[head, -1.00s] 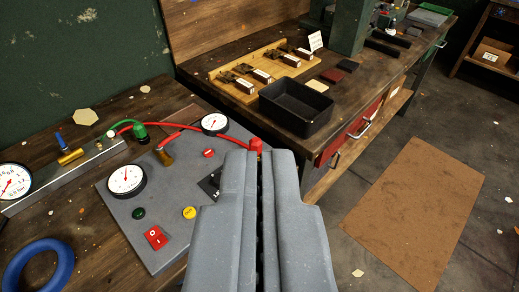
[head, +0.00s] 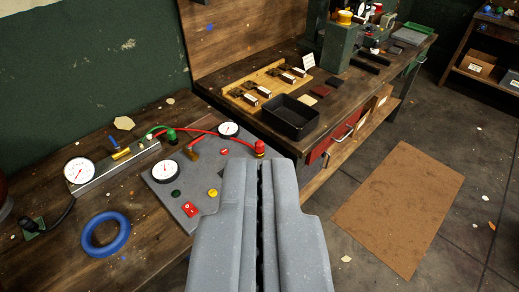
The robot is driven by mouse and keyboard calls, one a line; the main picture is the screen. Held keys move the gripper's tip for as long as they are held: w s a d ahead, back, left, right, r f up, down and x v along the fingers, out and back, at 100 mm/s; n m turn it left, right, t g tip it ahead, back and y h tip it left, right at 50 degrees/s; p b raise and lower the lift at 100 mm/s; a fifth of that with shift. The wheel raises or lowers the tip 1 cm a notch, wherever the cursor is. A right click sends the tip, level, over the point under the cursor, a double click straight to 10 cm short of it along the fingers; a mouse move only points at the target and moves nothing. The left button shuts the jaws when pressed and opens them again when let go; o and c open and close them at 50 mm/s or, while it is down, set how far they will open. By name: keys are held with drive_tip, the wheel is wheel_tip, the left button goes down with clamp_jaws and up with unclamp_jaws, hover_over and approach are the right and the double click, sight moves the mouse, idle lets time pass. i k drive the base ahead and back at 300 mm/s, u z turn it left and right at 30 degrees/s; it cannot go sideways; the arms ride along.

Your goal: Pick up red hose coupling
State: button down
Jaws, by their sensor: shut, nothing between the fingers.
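The red hose coupling (head: 260,148) stands at the right end of a thin red hose (head: 215,133), at the far right corner of the grey gauge panel (head: 202,205). Its lower end is partly hidden behind my gripper. A green coupling (head: 171,134) is at the hose's other side, near the metal bar. My gripper (head: 262,163) is shut and empty. In the picture its tips are just below the red coupling; it seems to be above and short of it, without visible contact.
The panel carries gauges (head: 166,173), a red switch (head: 190,209) and a yellow button (head: 212,193). A blue ring (head: 105,234) lies on the left bench. A black tray (head: 290,117) and a wooden board (head: 266,87) with small blocks are beyond. Open floor with a brown mat (head: 396,205) is at right.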

sight(260, 145)
drive_tip(key=u, duration=0.4)
drive_tip(key=i, duration=1.4)
drive_tip(key=u, duration=0.35)
